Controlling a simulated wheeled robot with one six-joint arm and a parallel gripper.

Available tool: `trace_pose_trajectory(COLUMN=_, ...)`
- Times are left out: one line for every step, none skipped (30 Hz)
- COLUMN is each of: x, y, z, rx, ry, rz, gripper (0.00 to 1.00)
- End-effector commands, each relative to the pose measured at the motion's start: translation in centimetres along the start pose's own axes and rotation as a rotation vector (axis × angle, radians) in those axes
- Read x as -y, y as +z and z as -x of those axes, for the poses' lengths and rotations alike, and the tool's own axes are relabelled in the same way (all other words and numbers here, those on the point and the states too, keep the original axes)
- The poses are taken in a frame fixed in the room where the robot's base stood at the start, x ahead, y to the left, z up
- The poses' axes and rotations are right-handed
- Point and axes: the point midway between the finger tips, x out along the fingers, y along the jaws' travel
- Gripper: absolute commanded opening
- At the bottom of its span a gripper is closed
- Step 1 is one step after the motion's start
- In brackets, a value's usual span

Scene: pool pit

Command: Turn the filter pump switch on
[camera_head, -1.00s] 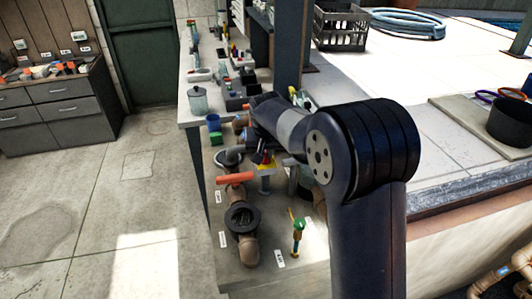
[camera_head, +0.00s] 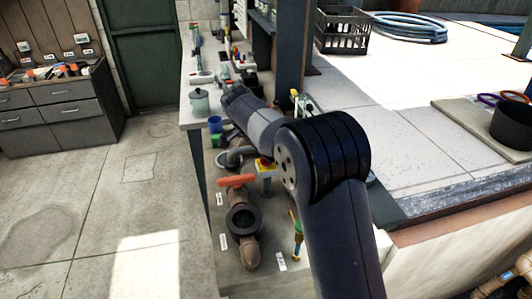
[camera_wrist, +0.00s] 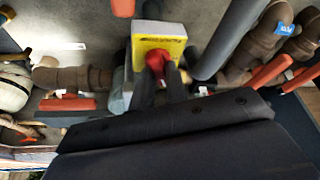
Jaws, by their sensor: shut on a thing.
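The switch is a red knob (camera_wrist: 156,62) on the yellow face (camera_wrist: 146,46) of a pale box, in the upper middle of the wrist view. My gripper (camera_wrist: 164,78) is at this face with its dark fingers shut on the red knob, which partly hides behind them. My arm hides part of the bench there, and the grip itself is not clear in that view.
A green-and-yellow fitting (camera_head: 296,240) stands at the front. A blue cup (camera_head: 215,124) and grey pot (camera_head: 200,101) are farther back. A dark post (camera_head: 291,55) rises behind.

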Motion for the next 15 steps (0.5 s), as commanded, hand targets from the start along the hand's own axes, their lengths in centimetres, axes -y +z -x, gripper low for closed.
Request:
trace_pose_trajectory(x=0.05, y=0.1, z=-0.09, rx=0.003, ry=0.02, rz=-0.036, gripper=0.0)
trace_pose_trajectory(x=0.05, y=0.09, z=-0.06, rx=0.003, ry=0.03, rz=-0.061, gripper=0.0)
trace_pose_trajectory(x=0.09, y=0.07, z=-0.03, rx=0.002, ry=0.042, rz=-0.093, gripper=0.0)
trace_pose_trajectory(x=0.08, y=0.08, z=-0.05, rx=0.002, ry=0.053, rz=-0.116, gripper=0.0)
trace_pose_trajectory(x=0.11, y=0.08, z=-0.06, rx=0.002, ry=0.062, rz=-0.138, gripper=0.0)
trace_pose_trajectory(x=0.12, y=0.06, z=-0.05, rx=0.002, ry=0.074, rz=-0.167, gripper=0.0)
trace_pose_trajectory(x=0.12, y=0.06, z=-0.04, rx=0.002, ry=0.083, rz=-0.188, gripper=0.0)
trace_pose_trajectory(x=0.14, y=0.06, z=-0.05, rx=0.002, ry=0.091, rz=-0.207, gripper=0.0)
trace_pose_trajectory(x=0.15, y=0.06, z=-0.07, rx=0.003, ry=0.102, rz=-0.232, gripper=0.0)
trace_pose_trajectory(x=0.15, y=0.07, z=-0.08, rx=0.003, ry=0.109, rz=-0.251, gripper=0.0)
trace_pose_trajectory(x=0.16, y=0.06, z=-0.08, rx=0.003, ry=0.115, rz=-0.266, gripper=0.0)
trace_pose_trajectory(x=0.17, y=0.05, z=-0.07, rx=0.003, ry=0.124, rz=-0.288, gripper=0.0)
trace_pose_trajectory(x=0.18, y=0.05, z=-0.07, rx=0.003, ry=0.13, rz=-0.302, gripper=0.0)
trace_pose_trajectory(x=0.19, y=0.06, z=-0.1, rx=0.003, ry=0.136, rz=-0.316, gripper=0.0)
trace_pose_trajectory(x=0.19, y=0.07, z=-0.13, rx=0.003, ry=0.142, rz=-0.331, gripper=0.0)
